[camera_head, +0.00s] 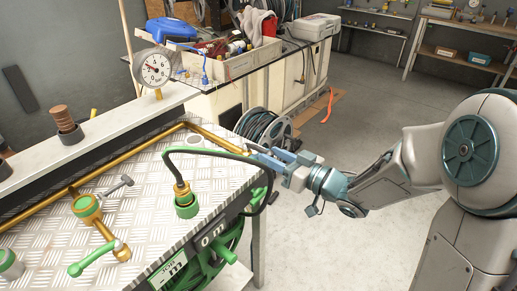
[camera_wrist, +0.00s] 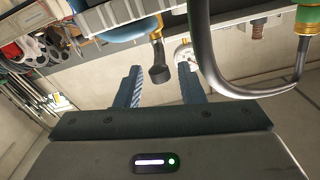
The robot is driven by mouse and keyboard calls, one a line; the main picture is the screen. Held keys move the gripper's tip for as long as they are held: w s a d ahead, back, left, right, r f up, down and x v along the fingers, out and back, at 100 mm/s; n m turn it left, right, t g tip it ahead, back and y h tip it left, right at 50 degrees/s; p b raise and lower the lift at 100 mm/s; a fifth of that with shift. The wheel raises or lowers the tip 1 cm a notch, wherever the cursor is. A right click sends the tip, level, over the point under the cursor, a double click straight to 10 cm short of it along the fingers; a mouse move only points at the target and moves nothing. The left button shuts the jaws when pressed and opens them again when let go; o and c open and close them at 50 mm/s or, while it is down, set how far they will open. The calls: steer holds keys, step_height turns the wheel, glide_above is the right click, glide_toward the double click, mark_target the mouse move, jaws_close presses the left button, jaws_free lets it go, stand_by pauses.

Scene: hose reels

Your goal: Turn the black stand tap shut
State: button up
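My gripper (camera_head: 264,157) is at the right end of the bench, by the end of a brass pipe (camera_head: 215,138). In the wrist view my gripper (camera_wrist: 158,88) has its two blue fingers apart. A dark, rounded end piece on a brass stem, which looks like the black stand tap (camera_wrist: 158,74), shows between the fingers. I see no clear contact, and its depth between the fingers is hard to judge. In the head view my gripper largely hides this spot.
A black hose (camera_head: 215,153) arcs from a green coupling (camera_head: 186,205) close to my gripper; it also loops at the right of the wrist view (camera_wrist: 222,80). A grey-handled valve (camera_head: 87,207), a green-handled tap (camera_head: 95,260) and a gauge (camera_head: 154,67) are on the left. Open floor lies right.

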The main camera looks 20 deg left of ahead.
mark_target(258, 149)
steer(key=x, duration=0.5)
steer(key=shift+w+a, duration=0.1)
steer(key=shift+a, duration=0.1)
jaws_close()
steer(key=shift+w+d+t, duration=0.15)
steer(key=shift+w+t, duration=0.05)
steer(key=shift+t, duration=0.1)
